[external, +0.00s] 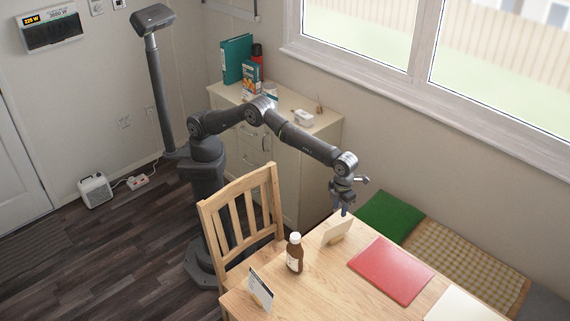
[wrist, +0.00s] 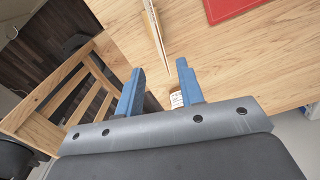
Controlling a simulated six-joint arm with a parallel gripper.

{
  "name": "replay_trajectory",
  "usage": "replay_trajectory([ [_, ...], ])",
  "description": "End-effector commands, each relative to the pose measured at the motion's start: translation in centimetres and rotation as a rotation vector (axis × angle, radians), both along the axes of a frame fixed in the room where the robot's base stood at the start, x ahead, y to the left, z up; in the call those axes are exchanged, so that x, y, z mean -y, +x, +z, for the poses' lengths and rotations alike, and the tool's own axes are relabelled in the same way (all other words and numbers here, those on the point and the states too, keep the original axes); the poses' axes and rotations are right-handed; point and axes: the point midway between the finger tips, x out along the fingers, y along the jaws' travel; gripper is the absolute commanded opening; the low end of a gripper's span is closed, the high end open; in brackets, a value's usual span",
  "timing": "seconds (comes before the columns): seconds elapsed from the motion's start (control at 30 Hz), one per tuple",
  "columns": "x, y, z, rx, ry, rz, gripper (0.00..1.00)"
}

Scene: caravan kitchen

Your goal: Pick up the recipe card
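A cream card (external: 336,232) stands tilted near the back edge of the wooden table; I take it to be the recipe card. In the wrist view a thin upright piece seen almost edge-on (wrist: 155,25) appears to be this card, ahead of the fingertips. My gripper (external: 344,211) is just above and beside the card in the external view. In the wrist view its two blue fingers (wrist: 160,68) are apart with nothing clearly held between them. Whether a finger touches the card cannot be told.
A white-and-dark upright card (external: 260,289), a red mat (external: 391,271) and a pale sheet (external: 462,306) are on the table. A wooden chair (external: 241,220) stands left.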

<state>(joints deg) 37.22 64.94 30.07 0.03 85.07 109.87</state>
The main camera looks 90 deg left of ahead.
Motion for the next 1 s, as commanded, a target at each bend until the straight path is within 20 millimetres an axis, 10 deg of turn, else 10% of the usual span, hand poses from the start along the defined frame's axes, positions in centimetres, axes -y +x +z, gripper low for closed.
replay_trajectory([
  [0.23, -0.1, 0.0, -4.7, -0.001, 0.0, 0.0, 0.35],
  [1.0, -0.7, 0.7, -11.1, 0.003, -0.001, 0.001, 0.35],
])
